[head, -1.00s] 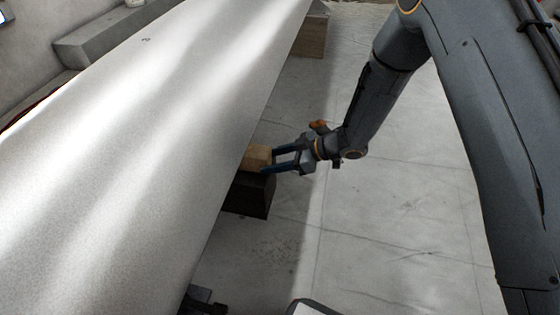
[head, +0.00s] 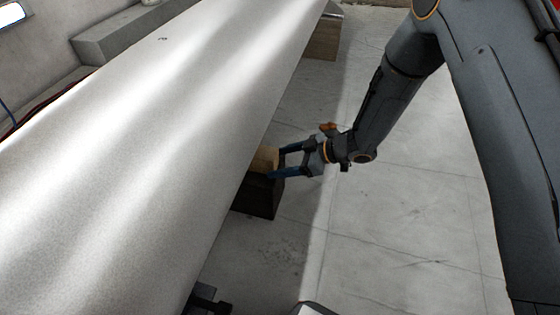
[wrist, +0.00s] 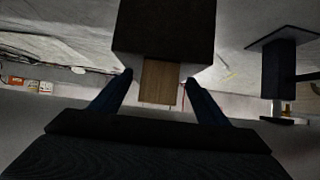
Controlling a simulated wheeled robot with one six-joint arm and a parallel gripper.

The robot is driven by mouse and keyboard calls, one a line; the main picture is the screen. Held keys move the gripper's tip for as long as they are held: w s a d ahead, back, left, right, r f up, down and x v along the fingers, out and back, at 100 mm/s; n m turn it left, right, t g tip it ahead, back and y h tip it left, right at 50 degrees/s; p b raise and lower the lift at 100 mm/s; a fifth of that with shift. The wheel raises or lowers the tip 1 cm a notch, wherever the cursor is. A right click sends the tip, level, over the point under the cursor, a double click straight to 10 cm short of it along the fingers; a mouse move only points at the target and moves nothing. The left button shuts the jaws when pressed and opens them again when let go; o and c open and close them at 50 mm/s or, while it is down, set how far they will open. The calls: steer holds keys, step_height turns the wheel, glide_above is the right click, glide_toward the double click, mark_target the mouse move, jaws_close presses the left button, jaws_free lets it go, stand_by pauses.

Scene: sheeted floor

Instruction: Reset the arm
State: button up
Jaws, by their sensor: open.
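My gripper (head: 276,162) is open at the right edge of the large white panel, above the floor. Its two blue fingers point left toward a small wooden block (head: 264,158), which sits on a black block (head: 258,198) partly under the panel. In the wrist view the wooden block (wrist: 159,82) shows between the spread fingers of my gripper (wrist: 158,82), with visible gaps on both sides. The black block (wrist: 165,28) fills the upper middle there. The wooden block's left end is hidden by the panel in the head view.
The large white panel (head: 150,150) slopes across the left half. Another support block (head: 322,40) stands under its far end. A grey ledge (head: 120,32) lies behind at the left. A dark post (wrist: 278,70) shows at the right in the wrist view. The floor (head: 400,220) to the right is clear.

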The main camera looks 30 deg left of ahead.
steer(key=p+v, duration=0.3)
steer(key=v, duration=0.4)
steer(key=shift+d+r, duration=0.2)
